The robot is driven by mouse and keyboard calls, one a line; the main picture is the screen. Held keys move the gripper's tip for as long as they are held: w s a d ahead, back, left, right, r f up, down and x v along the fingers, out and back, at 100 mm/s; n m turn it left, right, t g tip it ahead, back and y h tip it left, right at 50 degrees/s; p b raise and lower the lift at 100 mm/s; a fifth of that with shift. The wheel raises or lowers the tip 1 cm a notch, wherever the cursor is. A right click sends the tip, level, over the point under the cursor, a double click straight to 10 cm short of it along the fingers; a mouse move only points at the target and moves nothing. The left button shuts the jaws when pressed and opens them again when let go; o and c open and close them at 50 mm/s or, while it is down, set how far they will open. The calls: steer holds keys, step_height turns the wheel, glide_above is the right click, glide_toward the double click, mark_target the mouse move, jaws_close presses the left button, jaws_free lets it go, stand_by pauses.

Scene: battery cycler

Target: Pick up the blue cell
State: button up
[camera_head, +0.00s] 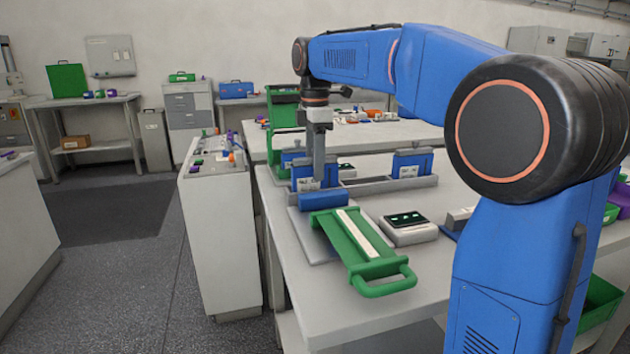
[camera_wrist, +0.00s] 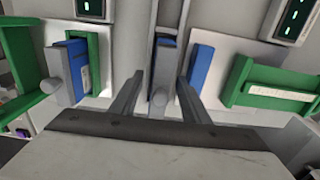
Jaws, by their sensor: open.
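Several blue pieces are in view, and I cannot tell for sure which one is the blue cell. In the head view a blue block (camera_head: 324,198) lies low at the near end of the bench fixture, beside the green handled tray (camera_head: 350,237). Another blue piece (camera_head: 412,164) stands upright in the grey rail to the right. My gripper (camera_head: 319,180) points down over the fixture.
A small device with a dark display (camera_head: 408,220) sits right of the green tray. The bench top (camera_head: 345,305) is clear toward its near edge. A narrow white counter (camera_head: 222,235) stands to the left, with dark open floor beyond it.

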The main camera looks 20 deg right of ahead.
steer(key=shift+f, duration=0.7)
steer(key=shift+c, duration=0.7)
jaws_close()
steer(key=shift+r, duration=0.1)
